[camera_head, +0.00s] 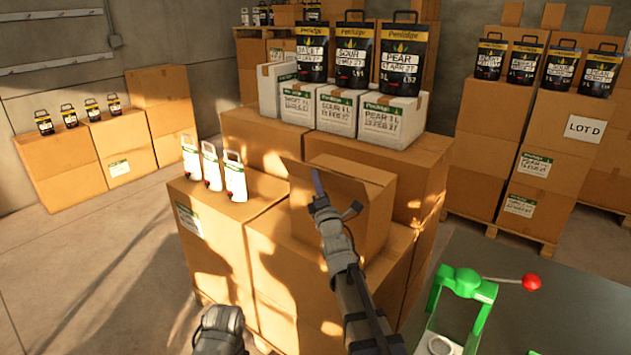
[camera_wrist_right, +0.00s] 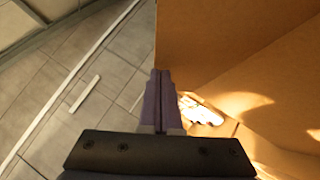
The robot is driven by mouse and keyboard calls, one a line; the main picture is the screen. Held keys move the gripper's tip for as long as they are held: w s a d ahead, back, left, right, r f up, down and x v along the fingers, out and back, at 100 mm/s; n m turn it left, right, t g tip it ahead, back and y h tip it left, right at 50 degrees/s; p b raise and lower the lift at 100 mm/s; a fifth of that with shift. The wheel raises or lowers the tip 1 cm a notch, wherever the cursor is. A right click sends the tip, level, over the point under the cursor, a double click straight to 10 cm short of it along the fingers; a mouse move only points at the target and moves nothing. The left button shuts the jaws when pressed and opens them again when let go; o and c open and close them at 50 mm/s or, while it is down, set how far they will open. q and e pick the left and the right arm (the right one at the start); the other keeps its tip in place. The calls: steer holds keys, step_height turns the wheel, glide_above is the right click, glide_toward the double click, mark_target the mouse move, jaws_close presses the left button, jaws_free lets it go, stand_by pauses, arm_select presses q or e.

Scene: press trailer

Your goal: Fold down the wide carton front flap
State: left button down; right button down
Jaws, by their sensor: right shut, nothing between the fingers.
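The brown carton (camera_head: 368,205) stands on top of a larger box in the middle of the head view. A cardboard panel that looks like its front flap (camera_head: 298,188) stands up at its left front side; its exact fold line is hard to make out. My right gripper (camera_head: 316,182) is shut and empty, with its fingertips in front of this panel. In the right wrist view the closed fingers (camera_wrist_right: 158,98) are at the left edge of a brown cardboard face (camera_wrist_right: 225,45); whether they touch it I cannot tell.
White pouches (camera_head: 212,168) stand on the box to the left. Labelled white cartons (camera_head: 392,120) with black pouches (camera_head: 403,55) stand behind. A green press (camera_head: 462,283) with a red knob (camera_head: 531,282) is on the grey table (camera_head: 560,325) at right.

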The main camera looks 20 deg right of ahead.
mark_target(325, 176)
steer(key=w+d+r+m+g+p, duration=0.1)
steer(key=m+p, duration=0.1)
steer(key=p, duration=0.2)
steer(key=d+r+m+g+p, duration=0.1)
steer(key=m+g+p, duration=0.1)
steer(key=p, duration=0.3)
steer(key=w+d+r+m+g+p, duration=0.1)
steer(key=r+m+g+p, duration=0.1)
steer(key=p, duration=0.2)
steer(key=shift+w+d+h, duration=0.15)
steer(key=shift+w+h, duration=0.15)
steer(key=shift+h, duration=0.1)
steer(key=shift+f, duration=0.25)
steer(key=shift+w+d+r+m+g+p, duration=0.2)
steer(key=shift+w+d+m+g+p, duration=0.25)
steer(key=shift+w+d+p, duration=0.65)
steer(key=shift+w+d+f+m+g+y+p, duration=0.85)
steer(key=shift+d+f+m+g+y, duration=0.4)
steer(key=shift+g+y, duration=0.3)
steer(key=shift+w+d+f+m+g+y+p, duration=0.7)
steer(key=shift+w+d+f+m+g+y, duration=0.3)
steer(key=shift+m+g+y, duration=0.55)
steer(key=shift+w+d+f+m+g+y+p, duration=0.8)
steer(key=shift+d+f+m+g+y, duration=0.35)
steer(key=shift+g, duration=0.7)
